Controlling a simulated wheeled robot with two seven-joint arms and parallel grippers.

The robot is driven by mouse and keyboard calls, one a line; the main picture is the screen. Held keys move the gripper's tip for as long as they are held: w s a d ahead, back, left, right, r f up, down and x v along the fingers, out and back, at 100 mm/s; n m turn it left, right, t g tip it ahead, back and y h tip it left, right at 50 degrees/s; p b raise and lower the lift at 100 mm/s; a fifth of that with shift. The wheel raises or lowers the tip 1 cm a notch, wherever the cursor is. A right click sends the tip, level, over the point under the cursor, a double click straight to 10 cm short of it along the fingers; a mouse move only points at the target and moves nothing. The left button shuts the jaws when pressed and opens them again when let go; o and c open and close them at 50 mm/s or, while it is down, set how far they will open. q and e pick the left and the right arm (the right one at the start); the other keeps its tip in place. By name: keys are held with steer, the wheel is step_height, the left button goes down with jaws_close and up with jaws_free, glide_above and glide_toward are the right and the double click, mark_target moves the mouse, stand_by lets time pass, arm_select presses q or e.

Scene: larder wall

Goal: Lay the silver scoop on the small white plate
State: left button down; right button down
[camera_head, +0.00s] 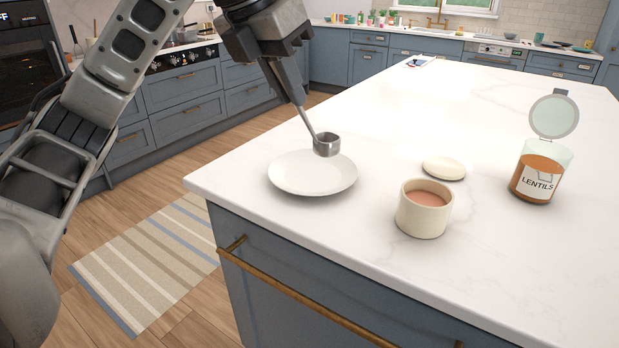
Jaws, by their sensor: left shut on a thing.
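The silver scoop (327,145) hangs from my left gripper (293,98), which is shut on its handle. The scoop is tilted, with its cup at the lower end. In the picture the cup overlaps the far right part of the small white plate (300,178). Whether the cup touches the plate or hangs just above it, I cannot tell. The plate lies near the left corner of the white worktop. It looks empty otherwise. My right gripper is not in view.
A cream pot (421,212) with reddish-brown contents stands right of the plate, and a pale round lid (443,168) lies behind it. An open-lidded lentils jar (538,176) stands farther right. The worktop (440,110) behind is mostly clear.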

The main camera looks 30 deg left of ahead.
arm_select(q)
steer(key=w+a+f, duration=0.7)
steer(key=w+f, duration=0.4)
steer(key=f, duration=0.1)
steer(key=shift+w+a+f, duration=0.2)
steer(key=shift+a+f, duration=0.05)
steer(key=shift+f, duration=0.15)
steer(key=shift+f, duration=0.2)
steer(key=c, duration=1.4)
jaws_free()
steer(key=shift+c, duration=0.2)
